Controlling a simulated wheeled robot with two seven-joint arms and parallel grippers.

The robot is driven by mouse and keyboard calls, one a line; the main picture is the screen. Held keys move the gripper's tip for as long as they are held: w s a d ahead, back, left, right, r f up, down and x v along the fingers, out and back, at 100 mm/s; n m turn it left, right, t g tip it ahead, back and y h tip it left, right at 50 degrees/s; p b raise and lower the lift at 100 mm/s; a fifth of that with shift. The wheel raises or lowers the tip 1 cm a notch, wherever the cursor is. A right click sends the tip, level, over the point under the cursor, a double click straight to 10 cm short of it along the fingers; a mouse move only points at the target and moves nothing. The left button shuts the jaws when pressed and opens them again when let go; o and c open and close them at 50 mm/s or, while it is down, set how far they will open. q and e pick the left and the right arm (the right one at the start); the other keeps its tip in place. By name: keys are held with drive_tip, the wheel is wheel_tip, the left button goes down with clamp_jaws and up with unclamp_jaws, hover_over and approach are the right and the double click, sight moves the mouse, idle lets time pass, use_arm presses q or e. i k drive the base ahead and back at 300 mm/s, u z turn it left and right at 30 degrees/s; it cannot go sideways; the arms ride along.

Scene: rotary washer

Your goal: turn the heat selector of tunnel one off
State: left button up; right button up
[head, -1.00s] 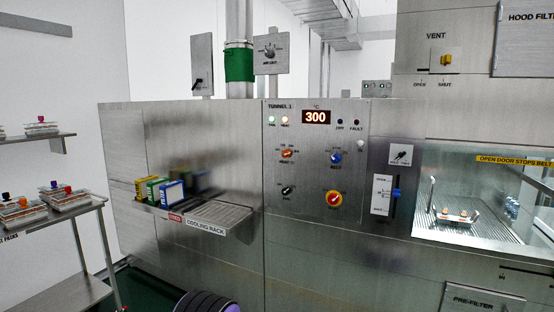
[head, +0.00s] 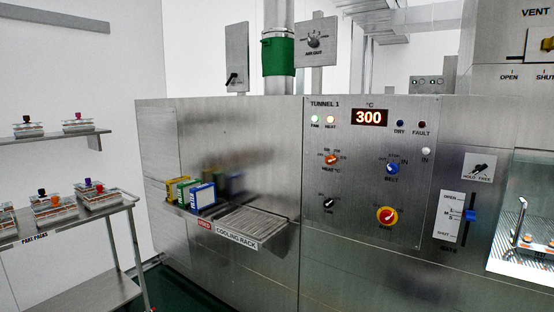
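The TUNNEL 1 panel (head: 366,160) is on the steel machine front, right of centre in the head view. Its heat selector (head: 331,160) is an orange-red knob labelled HEAT °C, at the panel's upper left; its exact setting is too small to read. The display (head: 369,117) above shows 300. Neither of my grippers is in view.
A blue BELT knob (head: 392,168), a black knob (head: 328,202) and a red-and-yellow knob (head: 387,215) sit near the selector. A cooling rack shelf (head: 252,222) juts out left of the panel, with several boxes (head: 202,196) beside it. A parts shelf (head: 70,225) stands at left.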

sight(330, 160)
drive_tip(key=u, duration=0.2)
drive_tip(key=i, duration=0.8)
drive_tip(key=z, duration=0.7)
drive_tip(key=i, duration=0.6)
drive_tip(key=z, duration=0.65)
